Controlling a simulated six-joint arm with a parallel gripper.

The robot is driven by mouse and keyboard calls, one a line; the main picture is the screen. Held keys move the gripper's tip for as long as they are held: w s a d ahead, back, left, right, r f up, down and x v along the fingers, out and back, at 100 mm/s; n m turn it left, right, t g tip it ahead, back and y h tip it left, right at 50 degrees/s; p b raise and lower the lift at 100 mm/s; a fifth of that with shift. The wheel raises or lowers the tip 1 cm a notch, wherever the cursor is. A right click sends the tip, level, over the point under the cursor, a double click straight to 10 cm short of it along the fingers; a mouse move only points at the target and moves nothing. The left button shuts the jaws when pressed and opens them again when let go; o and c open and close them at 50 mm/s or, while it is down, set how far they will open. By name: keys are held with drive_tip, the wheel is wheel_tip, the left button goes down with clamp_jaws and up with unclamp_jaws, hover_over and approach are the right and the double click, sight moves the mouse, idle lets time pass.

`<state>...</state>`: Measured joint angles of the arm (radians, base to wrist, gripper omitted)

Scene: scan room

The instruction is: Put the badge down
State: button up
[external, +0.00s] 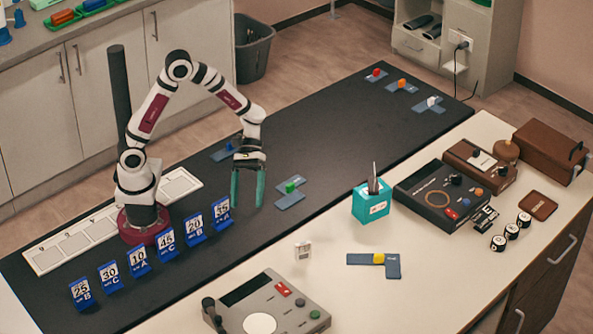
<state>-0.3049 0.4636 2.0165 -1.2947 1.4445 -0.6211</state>
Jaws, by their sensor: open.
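My gripper (248,188) has two teal fingers pointing down, spread apart with nothing between them. It hangs over the black table (330,135), to the left of a blue plate with a green knob (290,187). A small white badge-like tag (303,251) stands on the pale counter at lower centre, well away from my fingers. Its face is too small to read, so I cannot be sure that it is the badge.
Several blue number cards, such as the 35 card (221,213), stand in a row near my base. A teal holder (371,203), a black console (440,196) and a grey console (268,303) occupy the counter. The black table's middle right is clear.

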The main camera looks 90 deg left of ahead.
drive_tip(key=s+a+r+m+y, duration=0.2)
drive_tip(key=s+a+m+y, duration=0.3)
drive_tip(key=s+m, duration=0.4)
drive_tip(key=s+a+r+m+y, duration=0.3)
drive_tip(key=s+a+m+y, duration=0.2)
drive_tip(key=s+m, duration=0.4)
drive_tip(key=shift+s+y, duration=0.9)
drive_tip(key=shift+s, duration=0.35)
